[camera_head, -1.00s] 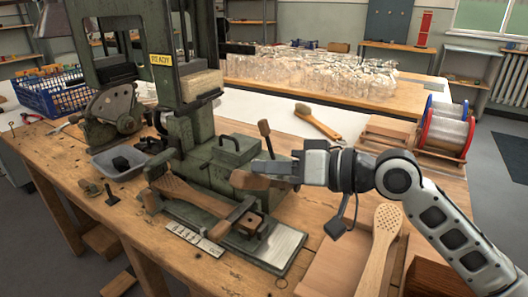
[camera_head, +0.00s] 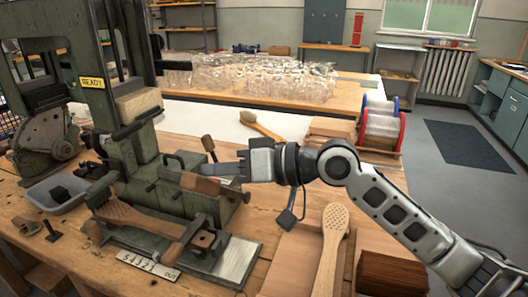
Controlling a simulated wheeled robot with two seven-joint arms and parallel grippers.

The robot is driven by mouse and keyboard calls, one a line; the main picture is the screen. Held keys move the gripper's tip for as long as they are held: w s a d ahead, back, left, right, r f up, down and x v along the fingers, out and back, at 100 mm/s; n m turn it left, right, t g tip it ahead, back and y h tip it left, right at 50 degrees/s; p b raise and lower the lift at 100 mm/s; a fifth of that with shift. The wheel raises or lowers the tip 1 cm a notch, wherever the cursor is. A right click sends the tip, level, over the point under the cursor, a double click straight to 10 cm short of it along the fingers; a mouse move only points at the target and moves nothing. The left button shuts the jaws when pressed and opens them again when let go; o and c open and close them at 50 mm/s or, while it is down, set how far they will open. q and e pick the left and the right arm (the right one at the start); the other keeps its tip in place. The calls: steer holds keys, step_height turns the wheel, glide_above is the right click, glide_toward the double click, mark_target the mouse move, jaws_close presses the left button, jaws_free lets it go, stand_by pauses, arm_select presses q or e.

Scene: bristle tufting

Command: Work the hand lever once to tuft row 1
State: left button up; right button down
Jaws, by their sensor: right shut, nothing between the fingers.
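The green tufting machine (camera_head: 130,165) stands on the wooden bench at left, with a yellow sign that appears to read "READY" (camera_head: 92,83). A wooden brush body (camera_head: 135,214) lies in its front fixture. A short lever with a wooden knob (camera_head: 207,143) stands up on the machine's right side. A second wooden grip (camera_head: 200,184) lies lower; I cannot tell which is the hand lever. My right gripper (camera_head: 222,169) is shut and empty, pointing left between the knob and the lower grip. Contact with either cannot be judged. My left gripper is not in view.
Wire spools (camera_head: 381,128) and another brush (camera_head: 260,125) lie behind my right arm. A grey bin (camera_head: 58,193) sits left of the machine. A numbered strip (camera_head: 148,264) lies at the front.

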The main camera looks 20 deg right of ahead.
arm_select(q)
steer(key=b, duration=0.3)
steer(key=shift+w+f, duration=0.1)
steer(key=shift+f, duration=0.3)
arm_select(e)
steer(key=v, duration=1)
steer(key=shift+d+r, duration=0.15)
steer(key=shift+r, duration=0.25)
steer(key=shift+w, duration=0.15)
